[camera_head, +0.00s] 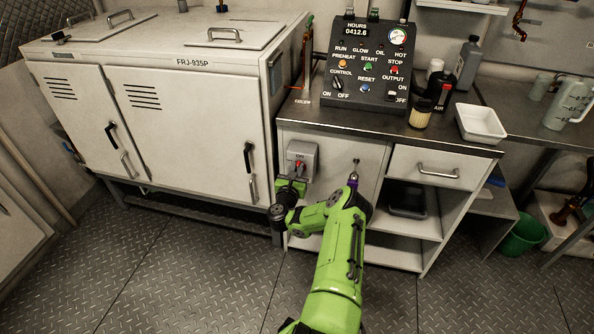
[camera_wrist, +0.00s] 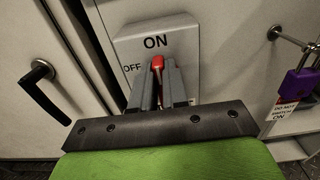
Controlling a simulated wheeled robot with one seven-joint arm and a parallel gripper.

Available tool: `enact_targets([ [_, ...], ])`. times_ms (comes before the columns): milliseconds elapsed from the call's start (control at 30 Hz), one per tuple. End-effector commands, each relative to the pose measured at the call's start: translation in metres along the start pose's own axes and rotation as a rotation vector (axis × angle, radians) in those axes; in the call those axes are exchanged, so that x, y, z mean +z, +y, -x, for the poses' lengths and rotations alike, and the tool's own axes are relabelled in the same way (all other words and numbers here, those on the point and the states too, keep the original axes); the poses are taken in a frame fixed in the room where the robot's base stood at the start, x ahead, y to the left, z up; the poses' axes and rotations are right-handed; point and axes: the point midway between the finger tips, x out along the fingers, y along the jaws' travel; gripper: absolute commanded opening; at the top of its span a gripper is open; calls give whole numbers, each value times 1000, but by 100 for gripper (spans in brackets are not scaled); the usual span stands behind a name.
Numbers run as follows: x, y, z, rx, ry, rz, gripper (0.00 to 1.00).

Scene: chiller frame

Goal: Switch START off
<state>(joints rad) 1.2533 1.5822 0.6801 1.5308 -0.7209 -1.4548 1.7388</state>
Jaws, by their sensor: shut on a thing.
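A grey switch box (camera_head: 301,155) is on the front of the cabinet under the control panel. In the wrist view the switch box (camera_wrist: 184,50) carries ON at the top and OFF at the left. Its red handle (camera_wrist: 157,62) appears upright below ON. My gripper (camera_wrist: 158,78) is shut on the red handle, the fingers hiding its lower part. In the head view my gripper (camera_head: 296,179) is at the box's lower front. The name START (camera_head: 369,58) is printed on the control panel (camera_head: 366,75), above a green button (camera_head: 368,67).
A purple padlock (camera_wrist: 298,85) with a DO NOT SWITCH ON tag (camera_wrist: 284,108) hangs from a hook right of the switch box. The white chiller (camera_head: 190,125) with black door handles stands at left. A white tray (camera_head: 481,139) and bottles are on the counter. Floor in front is clear.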

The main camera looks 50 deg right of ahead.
Motion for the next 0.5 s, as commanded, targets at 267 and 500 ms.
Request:
enact_targets([
  [267, 1, 2, 0, 0, 0, 83, 0],
  [500, 1, 5, 0, 0, 1, 262, 0],
])
